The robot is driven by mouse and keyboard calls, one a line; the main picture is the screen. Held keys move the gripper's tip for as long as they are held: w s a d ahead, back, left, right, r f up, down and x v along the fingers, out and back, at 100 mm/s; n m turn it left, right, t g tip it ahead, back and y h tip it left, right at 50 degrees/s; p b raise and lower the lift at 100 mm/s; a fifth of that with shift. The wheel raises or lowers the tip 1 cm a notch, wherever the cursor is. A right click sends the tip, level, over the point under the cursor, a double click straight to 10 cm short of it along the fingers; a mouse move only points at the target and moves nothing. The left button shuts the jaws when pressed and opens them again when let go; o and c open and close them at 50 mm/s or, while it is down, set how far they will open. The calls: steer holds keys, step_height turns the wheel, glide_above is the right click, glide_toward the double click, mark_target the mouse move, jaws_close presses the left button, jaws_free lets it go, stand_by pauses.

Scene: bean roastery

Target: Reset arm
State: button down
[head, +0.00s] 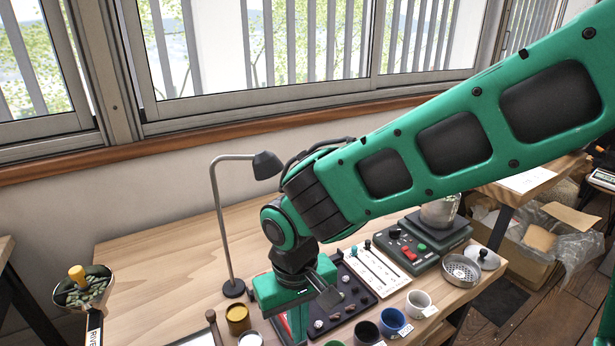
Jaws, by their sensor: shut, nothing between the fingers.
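My arm reaches in from the right across the head view. My gripper (298,318) hangs at its end, over the front of the wooden table (160,250). The gripper is shut, and nothing shows between the fingers. It is just left of a dark tray (345,298) with small pieces on it and hides part of that tray.
A desk lamp (232,287) stands behind my gripper. Several cups, including a blue one (392,320) and a white one (418,302), line the front edge. A slider panel (374,268) and control box (408,243) lie right. The table's back left is clear.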

steer(key=w+d+r+m, duration=0.2)
steer(key=d+r+m, duration=0.1)
steer(key=d, duration=0.9)
steer(key=w+d+r+m, duration=0.2)
steer(key=w+d+r, duration=0.1)
steer(key=d, duration=1)
steer(key=s+d+r+m, duration=0.1)
steer(key=s+d+m, duration=0.5)
steer(key=s+d, duration=0.8)
steer(key=d, duration=0.4)
steer(key=shift+s+r+m, duration=0.25)
steer(key=shift+r+m, duration=0.1)
steer(key=shift+m, duration=0.05)
steer(key=shift+w+f, duration=0.25)
steer(key=shift+w, duration=0.35)
